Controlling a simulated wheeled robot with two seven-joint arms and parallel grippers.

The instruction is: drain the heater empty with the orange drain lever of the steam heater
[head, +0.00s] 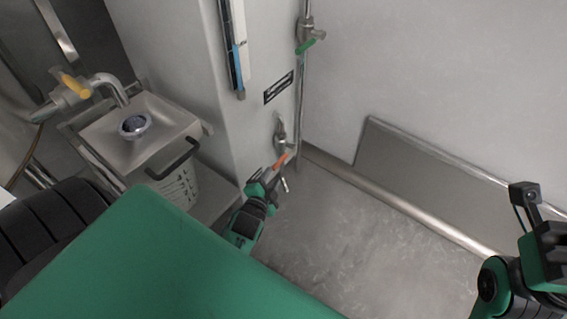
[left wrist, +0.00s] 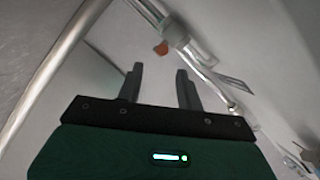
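The orange drain lever (head: 280,161) sticks out from a small metal valve (head: 281,135) low on the pale heater body (head: 262,120). My left gripper (head: 275,184) is just below the lever in the head view. In the left wrist view its two fingers (left wrist: 161,78) are apart with nothing between them. The orange lever end (left wrist: 161,48) shows beyond the fingertips there, apart from them in the picture. A sight tube with blue in it (head: 239,62) runs down the heater front.
A green lever (head: 309,46) sits on the vertical pipe above the drain valve. A metal sink (head: 140,130) with a yellow-handled tap (head: 75,84) and a white basket (head: 180,187) stand left. A grey panel (head: 430,180) leans on the wall. The floor (head: 340,235) in front is clear.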

